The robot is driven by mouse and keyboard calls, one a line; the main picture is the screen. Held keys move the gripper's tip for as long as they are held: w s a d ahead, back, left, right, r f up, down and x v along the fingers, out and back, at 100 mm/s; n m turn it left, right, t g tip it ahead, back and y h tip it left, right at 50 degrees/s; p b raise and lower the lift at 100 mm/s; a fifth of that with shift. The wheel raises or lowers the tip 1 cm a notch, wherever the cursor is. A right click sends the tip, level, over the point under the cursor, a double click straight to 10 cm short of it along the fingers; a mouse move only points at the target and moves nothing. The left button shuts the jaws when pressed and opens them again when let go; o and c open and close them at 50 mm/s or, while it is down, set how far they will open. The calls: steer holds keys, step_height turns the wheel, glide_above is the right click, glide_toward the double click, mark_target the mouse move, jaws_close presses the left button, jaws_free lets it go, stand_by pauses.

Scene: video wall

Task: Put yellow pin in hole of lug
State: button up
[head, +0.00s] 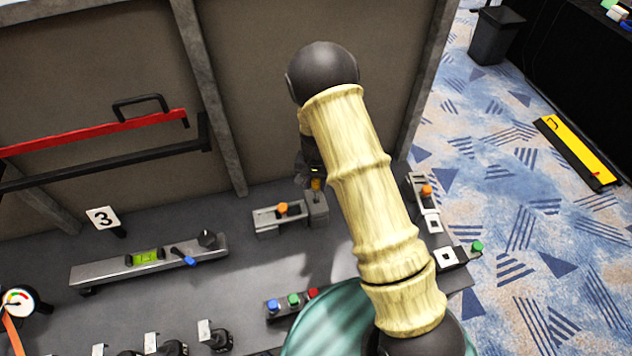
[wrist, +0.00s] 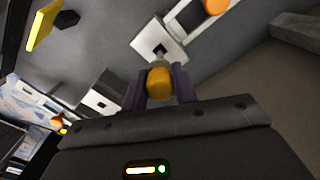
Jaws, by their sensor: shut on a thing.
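The yellow pin (wrist: 159,83) is between the two dark fingers of my gripper (wrist: 160,90) in the wrist view. Its grey tip points at a pale square lug (wrist: 172,33) with a dark hole. The tip overlaps the near edge of the hole; I cannot tell whether it is in it or above it. In the head view my gripper (head: 314,178) is small and partly hidden by my arm. The yellow pin (head: 316,186) shows just above the grey lug block (head: 317,209), whose hole is hidden there.
A grey block with an orange pin (head: 282,208) stands left of the lug. Right of my arm are another orange pin (head: 426,190), a square-holed block (head: 444,257) and a green knob (head: 477,247). A level (head: 147,258) lies at left. A panel rises behind.

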mark_target(316, 194)
steer(key=shift+f+b, duration=2.1)
steer(key=shift+f, duration=1.1)
stand_by(0.5)
steer(key=o, duration=1.6)
steer(key=shift+c, duration=0.2)
steer(key=shift+r+p, duration=2.45)
steer(key=shift+r, duration=1.05)
steer(key=shift+r, duration=0.3)
steer(key=s+d+r+n+t, duration=0.1)
steer(key=s+d+r+n, duration=0.1)
steer(key=s+d+r, duration=0.3)
steer(key=s+d+r+n+t, duration=0.1)
steer(key=s+d+r, duration=0.5)
steer(key=s+r, duration=0.8)
step_height(316, 194, up, 3)
steer(key=shift+f+n+t, duration=0.1)
steer(key=shift+n+t, duration=0.2)
steer(key=shift+n, duration=0.1)
